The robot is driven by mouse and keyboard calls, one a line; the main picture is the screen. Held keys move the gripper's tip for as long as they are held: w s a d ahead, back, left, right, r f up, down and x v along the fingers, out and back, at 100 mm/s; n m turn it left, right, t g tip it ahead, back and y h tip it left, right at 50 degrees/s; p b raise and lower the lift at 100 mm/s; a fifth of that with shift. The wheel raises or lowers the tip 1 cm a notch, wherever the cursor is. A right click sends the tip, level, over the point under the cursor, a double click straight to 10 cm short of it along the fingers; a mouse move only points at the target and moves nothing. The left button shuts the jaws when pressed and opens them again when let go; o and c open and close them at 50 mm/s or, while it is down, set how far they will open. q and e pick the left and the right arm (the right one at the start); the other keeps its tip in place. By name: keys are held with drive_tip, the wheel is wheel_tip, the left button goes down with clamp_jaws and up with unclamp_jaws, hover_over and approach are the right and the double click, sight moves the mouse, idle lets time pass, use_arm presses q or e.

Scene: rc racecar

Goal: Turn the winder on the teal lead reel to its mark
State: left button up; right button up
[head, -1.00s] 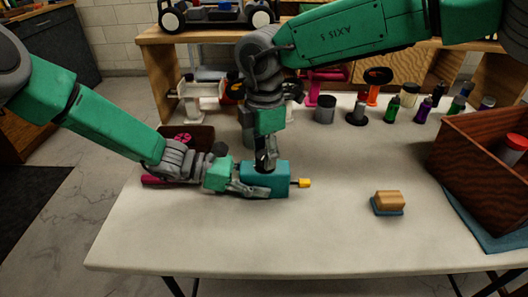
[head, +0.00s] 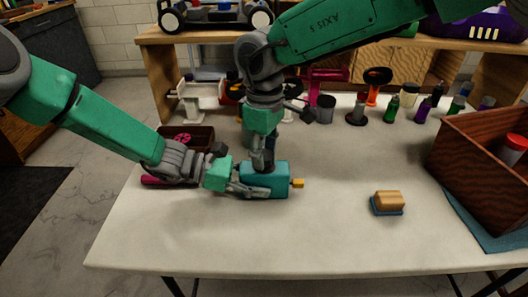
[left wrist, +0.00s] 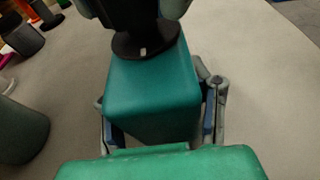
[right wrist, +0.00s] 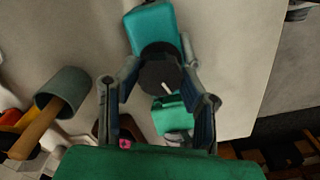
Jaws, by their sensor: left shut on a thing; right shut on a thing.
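The teal lead reel (head: 258,184) is a box near the table's left middle, with a yellow tip (head: 298,183) at its right end. My left gripper (head: 243,189) is shut on the reel's body; its fingers lie along both sides in the left wrist view. The winder is a dark round disc (left wrist: 128,46) on top of the reel, with a white mark (left wrist: 143,51) near its edge. My right gripper (head: 262,162) comes from above and is shut on the winder. In the right wrist view its fingers flank the disc (right wrist: 157,73). The target mark is not clearly visible.
A wooden block on a blue base (head: 388,202) stands to the right. A brown crate (head: 475,155) is at the right edge. A dark tray (head: 197,137) lies behind my left wrist. Spools and bottles (head: 393,107) line the back. The table's front is clear.

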drive_tip(key=shift+m, duration=1)
drive_tip(key=o, duration=1.2)
drive_tip(key=shift+c, duration=0.2)
wheel_tip(320, 180, up, 12)
